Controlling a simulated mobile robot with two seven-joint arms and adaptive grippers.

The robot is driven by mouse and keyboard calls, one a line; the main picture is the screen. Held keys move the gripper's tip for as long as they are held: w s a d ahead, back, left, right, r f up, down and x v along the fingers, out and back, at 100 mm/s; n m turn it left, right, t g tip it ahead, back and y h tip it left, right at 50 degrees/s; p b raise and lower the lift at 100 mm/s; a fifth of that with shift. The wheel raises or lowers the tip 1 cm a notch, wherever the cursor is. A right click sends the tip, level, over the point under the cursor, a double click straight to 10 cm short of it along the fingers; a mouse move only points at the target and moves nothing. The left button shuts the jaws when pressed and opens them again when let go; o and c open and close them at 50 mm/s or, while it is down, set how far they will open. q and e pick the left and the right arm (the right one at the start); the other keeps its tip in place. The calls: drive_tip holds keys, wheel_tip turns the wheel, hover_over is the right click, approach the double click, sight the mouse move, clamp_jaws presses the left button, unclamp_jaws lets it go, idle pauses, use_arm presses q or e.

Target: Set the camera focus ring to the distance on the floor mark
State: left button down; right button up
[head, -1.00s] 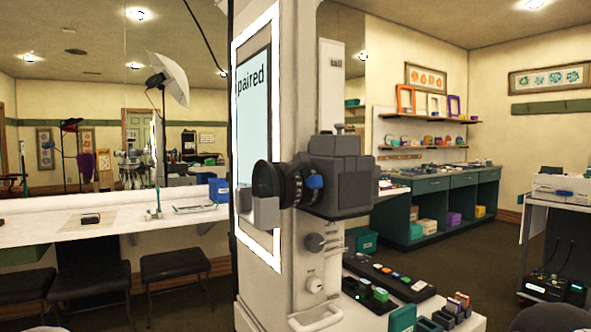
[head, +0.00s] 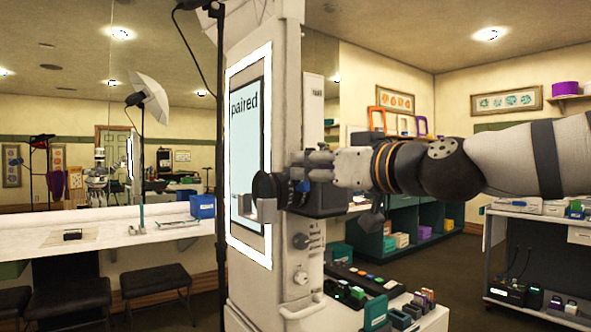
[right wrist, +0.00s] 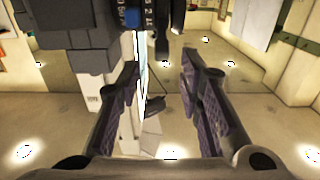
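The dark camera (head: 322,200) is mounted on the white column booth, with its lens (head: 264,187) facing left. Its black focus ring (head: 292,190) carries a blue tab (head: 304,186). My right gripper (head: 300,165) reaches in from the right, in front of the camera body's upper part, and hides much of it. In the right wrist view the fingers (right wrist: 162,68) are open with nothing between them. The ring with white markings (right wrist: 150,16) is at the top, just beyond the fingertips; its numbers are only partly legible. No floor mark is visible. My left gripper is not in view.
A lit screen reading "paired" (head: 246,155) is on the booth's side. Knobs (head: 301,241) and a handle (head: 303,308) sit below the camera. A white counter (head: 428,318) with several small items is at the lower right. A mirror and stools (head: 150,279) are left.

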sight(297, 165)
drive_tip(key=x, duration=0.5)
drive_tip(key=shift+w+a, duration=0.2)
drive_tip(key=shift+a, duration=0.05)
drive_tip(key=shift+r, duration=0.1)
clamp_jaws()
